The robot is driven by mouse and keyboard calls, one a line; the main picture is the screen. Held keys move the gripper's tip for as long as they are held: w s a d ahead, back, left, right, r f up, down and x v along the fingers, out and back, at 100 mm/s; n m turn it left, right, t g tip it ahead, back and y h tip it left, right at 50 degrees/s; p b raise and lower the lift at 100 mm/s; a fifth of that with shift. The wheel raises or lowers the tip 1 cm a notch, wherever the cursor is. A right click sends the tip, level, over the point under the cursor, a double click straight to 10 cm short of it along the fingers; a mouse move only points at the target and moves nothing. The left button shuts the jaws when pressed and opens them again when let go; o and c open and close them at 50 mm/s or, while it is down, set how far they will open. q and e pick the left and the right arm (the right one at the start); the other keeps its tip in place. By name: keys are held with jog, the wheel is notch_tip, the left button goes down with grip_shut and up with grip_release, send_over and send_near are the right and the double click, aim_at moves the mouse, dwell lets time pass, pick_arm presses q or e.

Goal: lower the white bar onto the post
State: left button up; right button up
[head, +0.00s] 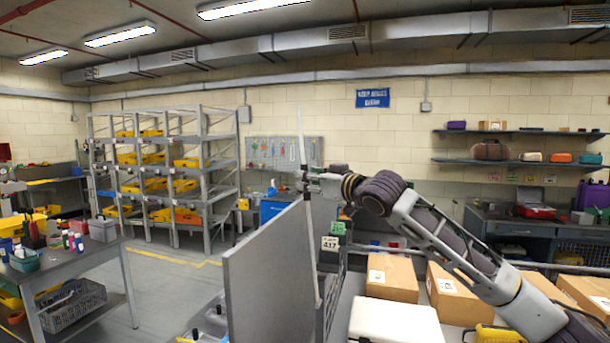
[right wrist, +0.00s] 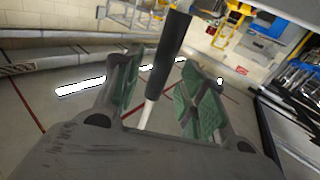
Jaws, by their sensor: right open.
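The white bar (head: 301,135) stands almost upright in the head view, with a dark grip section partway along it. It continues down beside the grey panel (head: 270,275). My right gripper (head: 308,180) is at the dark section, with its arm coming in from the right. In the right wrist view, the dark grip (right wrist: 168,58) lies between the two green-padded fingers, which are open with gaps beside it. The bar's white part (right wrist: 147,112) shows past the grip. I cannot make out the post for certain. My left gripper is out of view.
Cardboard boxes (head: 392,277) and a white case (head: 394,322) lie below my right arm. A small number sign (head: 329,243) is beside the bar. A table with bottles and a crate (head: 72,305) stands at left.

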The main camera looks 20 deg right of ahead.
jog(key=shift+p+x, duration=0.35)
jog(key=shift+x, duration=0.95)
grip_shut()
